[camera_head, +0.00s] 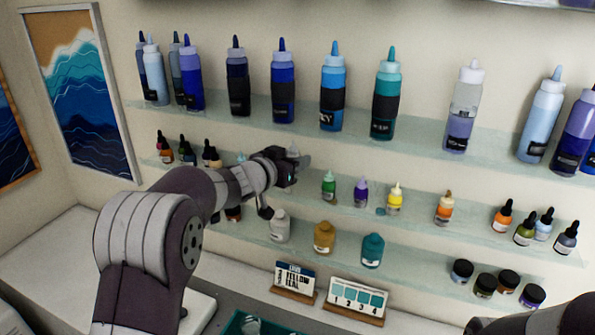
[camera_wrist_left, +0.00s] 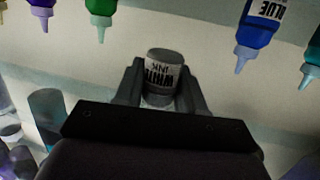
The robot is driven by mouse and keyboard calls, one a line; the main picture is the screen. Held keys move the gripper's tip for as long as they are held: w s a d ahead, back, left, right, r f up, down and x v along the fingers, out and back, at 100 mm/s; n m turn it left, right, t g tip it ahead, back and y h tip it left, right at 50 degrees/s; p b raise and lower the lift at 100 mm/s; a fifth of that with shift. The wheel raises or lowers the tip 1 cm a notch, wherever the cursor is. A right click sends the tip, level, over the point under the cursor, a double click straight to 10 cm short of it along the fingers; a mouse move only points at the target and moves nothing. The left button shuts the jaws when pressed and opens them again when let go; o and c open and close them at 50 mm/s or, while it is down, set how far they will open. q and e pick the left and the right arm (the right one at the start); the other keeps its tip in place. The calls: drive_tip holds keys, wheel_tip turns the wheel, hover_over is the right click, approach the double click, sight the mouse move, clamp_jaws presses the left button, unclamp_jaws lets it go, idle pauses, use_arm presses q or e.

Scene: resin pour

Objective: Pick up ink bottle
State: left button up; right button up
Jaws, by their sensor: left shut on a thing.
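My left gripper (camera_head: 298,162) reaches in from the left to the middle glass shelf. In the left wrist view it is shut on a small ink bottle (camera_wrist_left: 165,72), with one finger on each side. The bottle has a grey cap or end and a white label that reads white ink, upside down in that view. In the head view the bottle is mostly hidden by the gripper, and I cannot tell whether it still touches the shelf. My right gripper is not in view; a dark part of my right arm shows at the lower right.
Beside the gripper on the middle shelf (camera_head: 470,232) stand a green bottle (camera_head: 328,187), a purple one (camera_head: 361,192) and a yellow one (camera_head: 395,200). Tall squeeze bottles line the shelf above. Jars stand below. Cards (camera_head: 356,298) and a teal tray (camera_head: 232,325) are on the counter.

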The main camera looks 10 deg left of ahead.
use_arm(q)
drive_tip(key=s+a+b, duration=0.3)
drive_tip(key=s+b, duration=0.1)
drive_tip(key=s, duration=1.3)
drive_tip(key=shift+a, duration=0.15)
drive_tip(key=shift+o, duration=0.4)
